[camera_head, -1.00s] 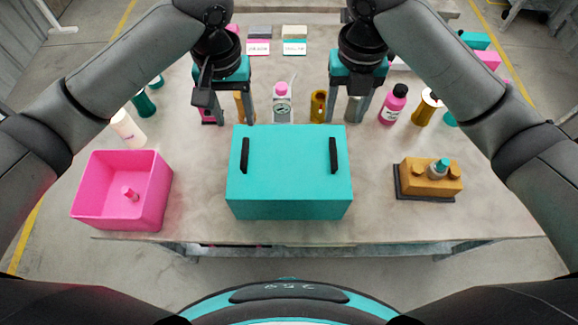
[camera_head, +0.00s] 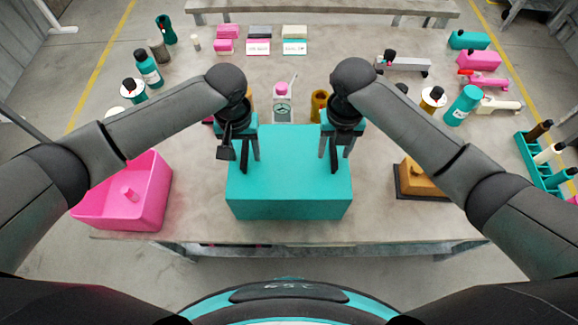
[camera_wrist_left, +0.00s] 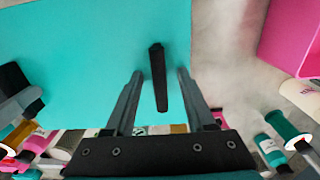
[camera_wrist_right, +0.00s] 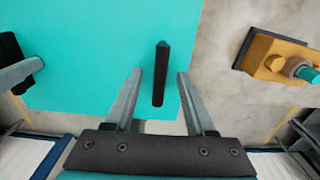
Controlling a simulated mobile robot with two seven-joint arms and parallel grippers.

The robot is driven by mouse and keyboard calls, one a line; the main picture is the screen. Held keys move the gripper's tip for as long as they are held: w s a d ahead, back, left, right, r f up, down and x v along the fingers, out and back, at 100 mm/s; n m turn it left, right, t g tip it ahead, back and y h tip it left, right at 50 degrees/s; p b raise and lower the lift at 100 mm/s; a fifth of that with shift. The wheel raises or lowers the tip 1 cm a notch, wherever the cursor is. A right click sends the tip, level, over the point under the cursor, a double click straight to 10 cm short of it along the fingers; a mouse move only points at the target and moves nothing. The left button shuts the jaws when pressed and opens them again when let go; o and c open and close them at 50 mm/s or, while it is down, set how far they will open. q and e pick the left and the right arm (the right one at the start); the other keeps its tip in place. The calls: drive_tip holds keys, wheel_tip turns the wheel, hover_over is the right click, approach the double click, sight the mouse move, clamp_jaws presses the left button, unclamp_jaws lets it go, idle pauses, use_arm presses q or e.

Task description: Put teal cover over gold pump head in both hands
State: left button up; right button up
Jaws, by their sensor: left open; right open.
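The teal cover (camera_head: 289,195) is a box standing on the table's front middle, with two black handles on top. My left gripper (camera_head: 243,170) is open above the left handle; in the left wrist view that handle (camera_wrist_left: 159,78) stands between the open fingers (camera_wrist_left: 160,75). My right gripper (camera_head: 334,168) is open at the right handle; in the right wrist view the handle (camera_wrist_right: 160,74) lies between the fingers (camera_wrist_right: 160,75). The gold pump head (camera_head: 418,177) sits on a dark base at the right, partly hidden by my right arm; it also shows in the right wrist view (camera_wrist_right: 283,60).
A pink bin (camera_head: 148,205) holding a small pink item stands at the left. Bottles, small boxes and a gauge device (camera_head: 283,106) stand behind the cover. A teal rack (camera_head: 540,170) is at the far right. Table space between cover and pump head is clear.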

use_arm(q)
clamp_jaws()
use_arm(e)
clamp_jaws()
use_arm(q)
drive_tip(key=shift+r, duration=0.1)
use_arm(e)
drive_tip(key=shift+r, duration=0.1)
idle(1.0)
